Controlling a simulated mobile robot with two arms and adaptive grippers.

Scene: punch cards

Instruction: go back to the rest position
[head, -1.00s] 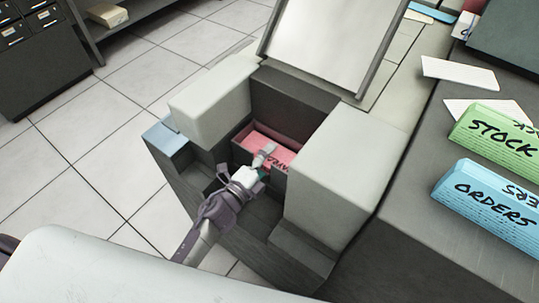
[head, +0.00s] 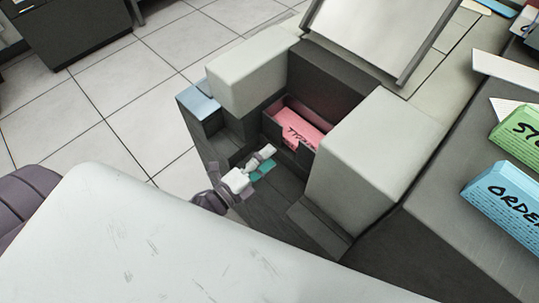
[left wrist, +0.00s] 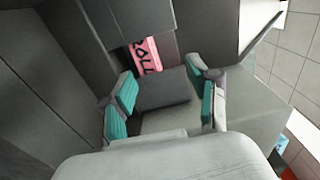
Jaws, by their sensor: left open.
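My left gripper (head: 262,165) is open and empty, in front of the machine's card bin. It also shows in the left wrist view (left wrist: 162,100), with its teal-padded fingers spread apart and nothing between them. A pink card deck (head: 303,128) with black lettering, only partly readable, lies in the dark bin of the grey machine (head: 372,150). The pink deck (left wrist: 145,56) also shows beyond the fingers in the left wrist view, apart from them. My right gripper is not in view.
A green deck marked STOCK (head: 524,135) and a blue deck marked ORDERS (head: 508,190) lie on the dark counter (head: 440,230) at right. White cards (head: 505,68) lie behind them. Dark cabinets (head: 75,30) stand at the back left. Tiled floor (head: 125,120) is clear at left.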

